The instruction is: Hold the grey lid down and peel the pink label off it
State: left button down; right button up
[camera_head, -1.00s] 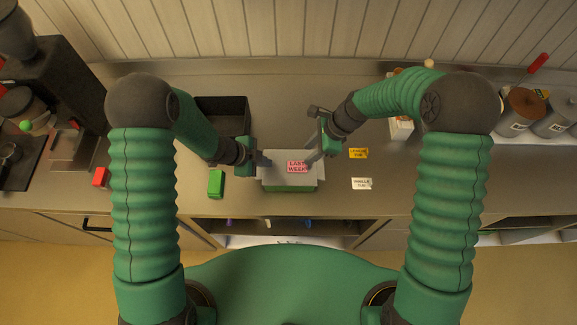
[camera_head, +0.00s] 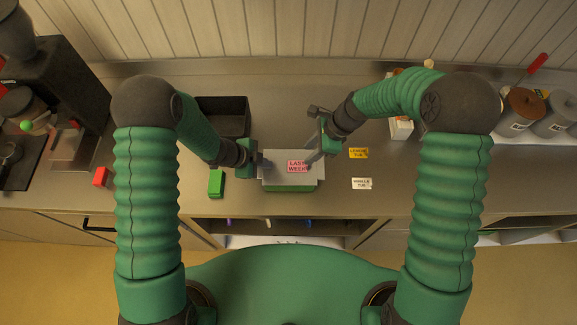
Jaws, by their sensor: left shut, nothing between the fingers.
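The pink label (camera_head: 298,166), printed "LAST WEEK", lies on the grey lid (camera_head: 285,182). The lid sits on a green tub (camera_head: 290,188) near the counter's front edge. My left gripper (camera_head: 265,163) is shut and empty at the lid's left side, with its fingertips at the lid's edge; I cannot tell whether they press on it. My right gripper (camera_head: 311,157) is at the label's right end, with its fingers slanting down toward it. The fingertips are too small to tell whether they hold the label.
A yellow label (camera_head: 359,153) and a white label (camera_head: 362,184) lie to the right. A green block (camera_head: 216,183) and a red block (camera_head: 100,177) lie to the left. A dark open bin (camera_head: 224,112) stands behind my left forearm. Canisters (camera_head: 520,108) stand at the far right.

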jog(key=shift+d+f, duration=0.1)
jog(key=shift+c, duration=0.2)
dwell(0.4)
jog(key=shift+f, duration=3.3)
jog(key=shift+c, duration=0.2)
jog(key=c, duration=0.5)
jog(key=shift+c, duration=0.2)
grip_shut()
